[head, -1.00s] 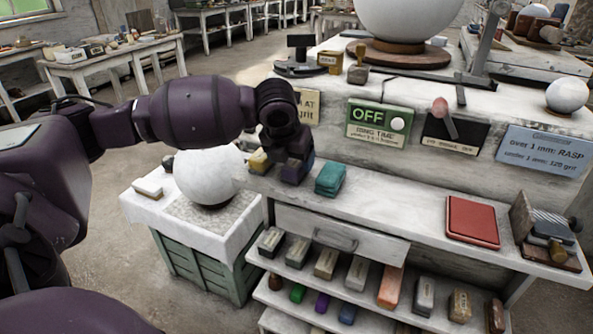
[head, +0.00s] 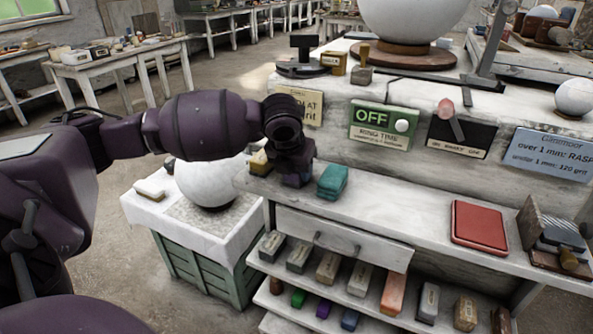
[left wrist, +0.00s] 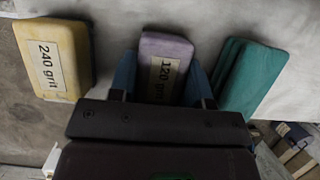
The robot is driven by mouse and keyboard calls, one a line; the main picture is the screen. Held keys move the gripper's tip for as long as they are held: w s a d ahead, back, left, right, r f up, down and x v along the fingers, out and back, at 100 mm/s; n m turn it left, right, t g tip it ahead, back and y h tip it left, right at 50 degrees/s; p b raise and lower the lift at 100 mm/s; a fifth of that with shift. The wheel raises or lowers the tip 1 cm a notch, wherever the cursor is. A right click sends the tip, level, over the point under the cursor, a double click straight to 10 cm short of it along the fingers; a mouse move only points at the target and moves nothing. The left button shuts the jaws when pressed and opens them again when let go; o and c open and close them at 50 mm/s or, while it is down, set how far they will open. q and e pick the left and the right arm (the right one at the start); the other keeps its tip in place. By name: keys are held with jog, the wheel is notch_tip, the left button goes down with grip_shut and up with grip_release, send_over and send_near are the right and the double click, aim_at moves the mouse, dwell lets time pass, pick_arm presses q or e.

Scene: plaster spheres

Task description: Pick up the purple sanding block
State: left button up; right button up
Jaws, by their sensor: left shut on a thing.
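The purple sanding block (left wrist: 168,52), labelled "120 grit", shows in the left wrist view between the two blue fingers of my left gripper (left wrist: 165,80). The gripper is shut on it, one finger against each long side. In the head view my left gripper (head: 297,174) points down at the left end of the bench shelf and mostly hides the block. I cannot tell whether the block still touches the shelf. My right gripper is not in view.
A yellow "240 grit" block (left wrist: 54,58) lies left of the gripper and teal blocks (head: 332,181) lie close on its right. A red pad (head: 479,226) lies farther right on the shelf (head: 400,215). A white sphere (head: 207,183) stands on a crate at left.

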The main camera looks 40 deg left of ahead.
pick_arm(q)
jog(key=shift+r, duration=0.1)
notch_tip(320, 180, up, 20)
jog(key=p, duration=0.4)
